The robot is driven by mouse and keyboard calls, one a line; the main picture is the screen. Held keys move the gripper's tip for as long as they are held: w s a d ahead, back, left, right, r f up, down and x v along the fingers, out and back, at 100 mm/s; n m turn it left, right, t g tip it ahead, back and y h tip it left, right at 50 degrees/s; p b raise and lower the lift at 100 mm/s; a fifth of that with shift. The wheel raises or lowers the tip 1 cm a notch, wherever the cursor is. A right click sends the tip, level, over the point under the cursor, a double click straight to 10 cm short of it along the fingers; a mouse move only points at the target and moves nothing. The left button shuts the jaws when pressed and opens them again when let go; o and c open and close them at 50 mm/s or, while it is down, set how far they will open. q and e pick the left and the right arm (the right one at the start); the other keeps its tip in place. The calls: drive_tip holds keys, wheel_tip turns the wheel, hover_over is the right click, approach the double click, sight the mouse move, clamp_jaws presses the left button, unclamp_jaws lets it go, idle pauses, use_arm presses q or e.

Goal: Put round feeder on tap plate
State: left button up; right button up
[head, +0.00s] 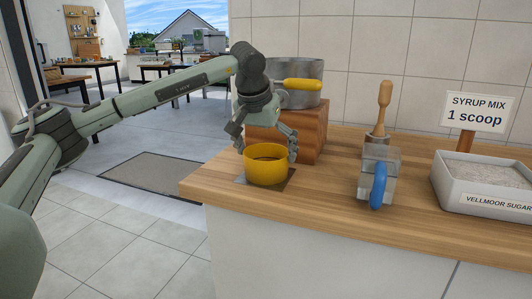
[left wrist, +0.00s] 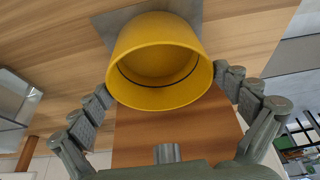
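The round feeder (head: 267,172) is a yellow, open-topped round cup. It stands upright on the tap plate (head: 286,181), a thin grey square on the wooden counter. In the left wrist view the feeder (left wrist: 160,62) fills the upper middle, with the plate (left wrist: 112,25) partly showing behind it. My left gripper (head: 265,150) is above the feeder, its fingers spread wide on either side of the rim. The fingers (left wrist: 164,85) look open and very close to the feeder's sides; any contact is hard to see. My right gripper is not in view.
A metal pot (head: 300,72) with a yellow handle stands on a wooden block (head: 305,133) just behind the gripper. The front counter strip is clear.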

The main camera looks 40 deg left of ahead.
use_arm(q)
drive_tip(key=shift+r, duration=0.45)
drive_tip(key=v, duration=1.1)
drive_tip(key=shift+s+r+p, duration=0.15)
drive_tip(key=shift+s+p, duration=0.05)
drive_tip(key=shift+p, duration=0.25)
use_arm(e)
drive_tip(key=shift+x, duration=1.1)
